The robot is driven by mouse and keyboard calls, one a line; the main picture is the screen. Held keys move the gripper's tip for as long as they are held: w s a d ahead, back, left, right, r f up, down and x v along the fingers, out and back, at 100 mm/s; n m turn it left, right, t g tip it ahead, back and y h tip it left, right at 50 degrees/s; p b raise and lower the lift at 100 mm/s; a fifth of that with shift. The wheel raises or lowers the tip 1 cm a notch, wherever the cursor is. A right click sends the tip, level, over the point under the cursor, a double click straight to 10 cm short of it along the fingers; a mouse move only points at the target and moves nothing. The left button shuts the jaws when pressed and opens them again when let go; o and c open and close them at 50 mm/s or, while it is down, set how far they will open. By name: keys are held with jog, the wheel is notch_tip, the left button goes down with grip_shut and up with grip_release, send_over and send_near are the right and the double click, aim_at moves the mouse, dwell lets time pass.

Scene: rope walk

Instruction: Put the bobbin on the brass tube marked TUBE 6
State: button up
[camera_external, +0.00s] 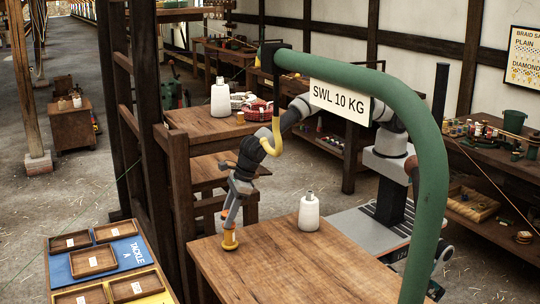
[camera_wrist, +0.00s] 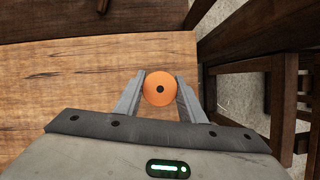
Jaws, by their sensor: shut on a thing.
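The bobbin (camera_external: 229,240) is a small orange-yellow spool. My gripper (camera_external: 229,219) is shut on it and points down, near the left edge of the wooden table (camera_external: 300,268). In the wrist view the bobbin (camera_wrist: 160,90) shows as an orange disc with a dark centre hole, between the two grey fingers of my gripper (camera_wrist: 160,97). Whether its underside touches the table I cannot tell. I cannot make out a brass tube marked TUBE 6 in either view.
A white cone-shaped bottle (camera_external: 309,214) stands on the table. A green curved pipe (camera_external: 425,150) with a sign (camera_external: 340,98) and yellow hook (camera_external: 272,140) arches over my arm. Labelled trays (camera_external: 94,260) lie at lower left. Dark timber posts (camera_external: 150,120) stand left of my arm.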

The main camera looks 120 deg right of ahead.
jog(key=shift+f, duration=0.15)
jog(key=o, duration=1)
